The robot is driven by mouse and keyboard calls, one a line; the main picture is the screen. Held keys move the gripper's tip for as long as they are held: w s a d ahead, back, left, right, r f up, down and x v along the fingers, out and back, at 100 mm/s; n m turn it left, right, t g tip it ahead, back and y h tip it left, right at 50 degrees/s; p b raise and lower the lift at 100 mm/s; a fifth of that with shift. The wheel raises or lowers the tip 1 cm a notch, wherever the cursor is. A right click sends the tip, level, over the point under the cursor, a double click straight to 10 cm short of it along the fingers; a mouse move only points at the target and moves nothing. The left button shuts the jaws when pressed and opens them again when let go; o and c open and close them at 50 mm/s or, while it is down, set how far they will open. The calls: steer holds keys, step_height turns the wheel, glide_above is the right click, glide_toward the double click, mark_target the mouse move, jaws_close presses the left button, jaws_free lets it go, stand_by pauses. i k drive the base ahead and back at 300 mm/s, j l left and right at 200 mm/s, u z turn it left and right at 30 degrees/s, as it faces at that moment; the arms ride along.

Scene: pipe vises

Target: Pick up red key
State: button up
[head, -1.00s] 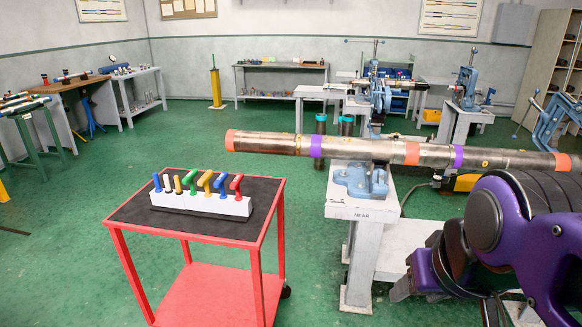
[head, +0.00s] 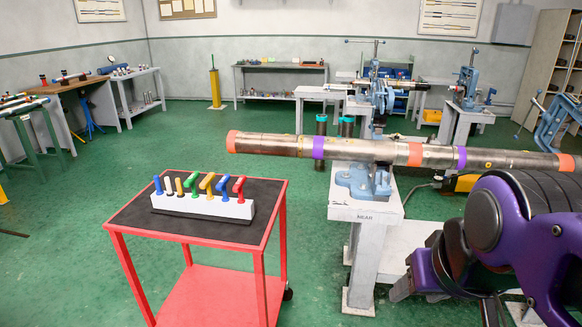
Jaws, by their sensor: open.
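The red key (head: 239,186) stands upright at the right end of a row of several colored keys in a white block (head: 215,207). Its bent handle is on top and its lower end is hidden in the block. The block sits on the black top of a red cart (head: 240,183) at the lower left of the head view. My purple and black arm fills the lower right, well apart from the cart.
The pipe's left end reaches behind the cart. Green floor (head: 60,250) left of the cart is open.

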mark_target(238, 188)
steer(key=i+j, duration=0.2)
steer(key=j, duration=0.2)
steer(key=i+j, duration=0.2)
steer(key=j, duration=0.15)
steer(key=i+j+z, duration=0.1)
steer(key=j, duration=0.3)
steer(key=i+j, duration=0.25)
steer(key=j, duration=0.1)
